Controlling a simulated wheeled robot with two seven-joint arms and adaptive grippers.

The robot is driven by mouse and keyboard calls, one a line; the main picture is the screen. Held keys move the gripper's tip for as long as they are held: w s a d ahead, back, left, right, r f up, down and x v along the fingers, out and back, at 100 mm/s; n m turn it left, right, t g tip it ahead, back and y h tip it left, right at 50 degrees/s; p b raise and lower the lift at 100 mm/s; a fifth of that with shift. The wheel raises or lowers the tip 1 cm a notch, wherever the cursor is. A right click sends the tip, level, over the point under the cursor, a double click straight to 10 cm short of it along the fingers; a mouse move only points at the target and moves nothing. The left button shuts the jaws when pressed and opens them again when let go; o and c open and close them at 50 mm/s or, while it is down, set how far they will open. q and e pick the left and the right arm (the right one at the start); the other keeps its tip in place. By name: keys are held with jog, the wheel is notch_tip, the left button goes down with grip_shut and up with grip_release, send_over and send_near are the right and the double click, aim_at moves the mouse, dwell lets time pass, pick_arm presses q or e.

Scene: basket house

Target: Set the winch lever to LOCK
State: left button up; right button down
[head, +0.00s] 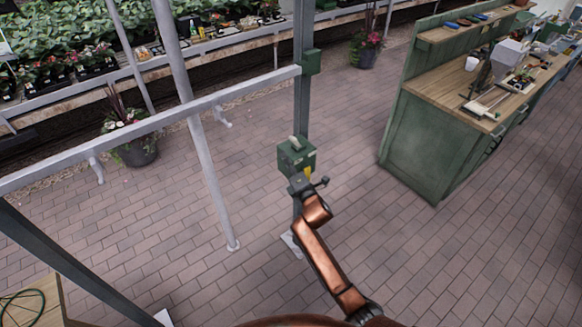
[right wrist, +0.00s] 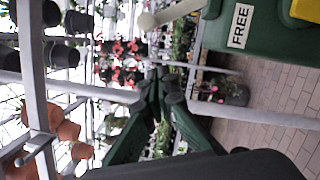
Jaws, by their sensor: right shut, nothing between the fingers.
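The green winch box (head: 296,158) is fixed to the upright post, with a pale lever (head: 294,143) on its top side and a yellow patch on its face. In the right wrist view, the box (right wrist: 225,42) fills the upper right and carries a white label reading FREE (right wrist: 240,26). The lever's pale rounded end (right wrist: 149,20) shows near the top, apart from my fingers. My right gripper (head: 299,184) is just below the box in the head view; its fingers (right wrist: 162,90) are shut and empty. I cannot read the LOCK label. My left gripper is out of view.
A grey horizontal bar (head: 150,122) meets the post (head: 304,100) from the left, with a slanted pole (head: 190,110) beside it. A green workbench (head: 430,140) stands right. A flower pot (head: 137,152) stands left. The brick floor between is clear.

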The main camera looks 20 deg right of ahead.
jog(key=d, duration=0.1)
jog(key=w+d+r+p, duration=0.1)
jog(key=w+d, duration=0.1)
jog(key=shift+d+r, duration=0.15)
jog(key=shift+r, duration=0.15)
jog(key=shift+r+p, duration=0.1)
jog(key=shift+p, duration=0.3)
